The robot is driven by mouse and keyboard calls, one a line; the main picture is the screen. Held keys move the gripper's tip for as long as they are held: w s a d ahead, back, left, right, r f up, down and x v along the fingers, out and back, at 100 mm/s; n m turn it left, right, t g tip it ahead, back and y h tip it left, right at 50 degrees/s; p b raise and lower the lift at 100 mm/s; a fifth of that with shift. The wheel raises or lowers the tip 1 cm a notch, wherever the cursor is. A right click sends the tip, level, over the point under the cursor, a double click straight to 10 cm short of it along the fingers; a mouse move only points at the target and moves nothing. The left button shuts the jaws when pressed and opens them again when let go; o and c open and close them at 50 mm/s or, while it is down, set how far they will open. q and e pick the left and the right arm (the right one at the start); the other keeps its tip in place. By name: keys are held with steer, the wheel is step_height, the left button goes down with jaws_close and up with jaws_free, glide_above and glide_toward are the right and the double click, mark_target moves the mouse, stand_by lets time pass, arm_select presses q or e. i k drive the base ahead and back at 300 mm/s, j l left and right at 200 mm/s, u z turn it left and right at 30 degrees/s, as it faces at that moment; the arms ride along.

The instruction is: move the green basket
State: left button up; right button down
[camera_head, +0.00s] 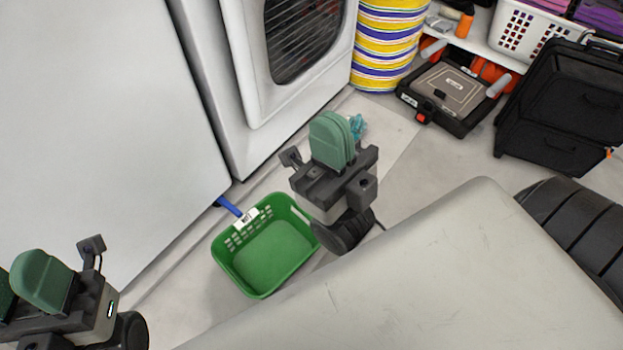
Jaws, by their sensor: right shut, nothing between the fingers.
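The green basket (265,252) stands upright and looks empty on the light floor, close to the white cabinet front. It has slotted walls and a white label on its far rim. My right gripper (333,139) has green finger pads pressed together with nothing between them. It shows up and to the right of the basket, and its arm overlaps the basket's right edge in the picture. My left gripper (18,285) is at the lower left, away from the basket. Its two green pads are apart with no object seen between them, and one is cut by the picture edge.
A white front-loading machine (240,90) stands behind the basket. A blue bar (229,206) lies by the basket's far corner. A grey surface (440,270) fills the foreground.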

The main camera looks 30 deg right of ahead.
mark_target(267, 258)
steer(key=k+u, duration=0.15)
steer(key=u, duration=0.2)
steer(key=k+u, duration=0.15)
steer(key=u, duration=0.2)
steer(key=k+j+u, duration=0.15)
steer(key=u, duration=0.2)
steer(key=l+u, duration=0.25)
steer(key=l, duration=2.3)
